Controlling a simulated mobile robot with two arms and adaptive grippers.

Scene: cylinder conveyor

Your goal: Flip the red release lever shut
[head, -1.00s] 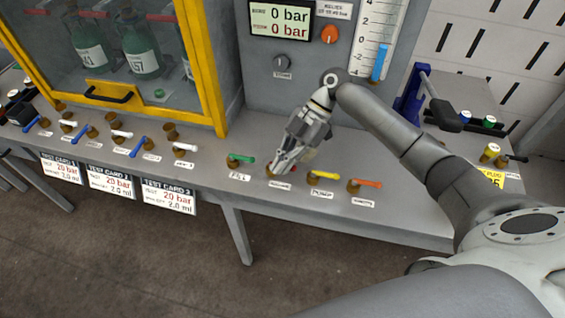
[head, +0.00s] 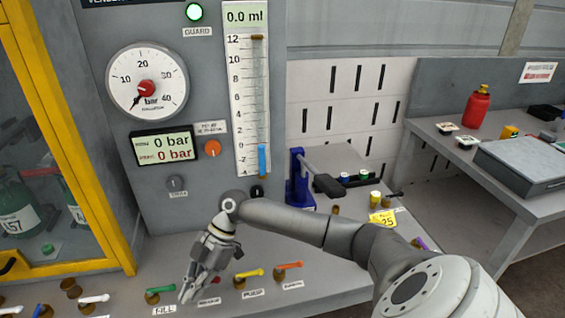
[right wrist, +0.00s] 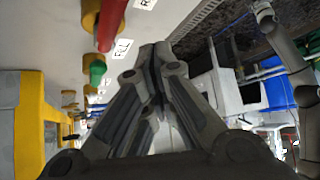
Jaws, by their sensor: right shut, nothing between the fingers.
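The red release lever (head: 214,281) stands on the bench front between the green fill lever (head: 161,291) and the yellow pump lever (head: 249,273). In the head view my right gripper partly covers it. In the right wrist view the red lever (right wrist: 110,24) shows large at the top, on a brass base, beside the green one (right wrist: 97,68). My right gripper (head: 187,297) is shut and empty, fingertips down, just left of the red lever. In the right wrist view its fingers (right wrist: 154,55) meet. I cannot tell whether it touches the lever. My left gripper is not in view.
An orange lever (head: 289,265) stands right of the yellow one. The panel's pressure gauge (head: 147,87) reads near zero and the display (head: 164,147) reads 0 bar. The yellow-framed cabinet (head: 75,268) is at left. A blue clamp-like fixture (head: 298,180) stands behind my right forearm.

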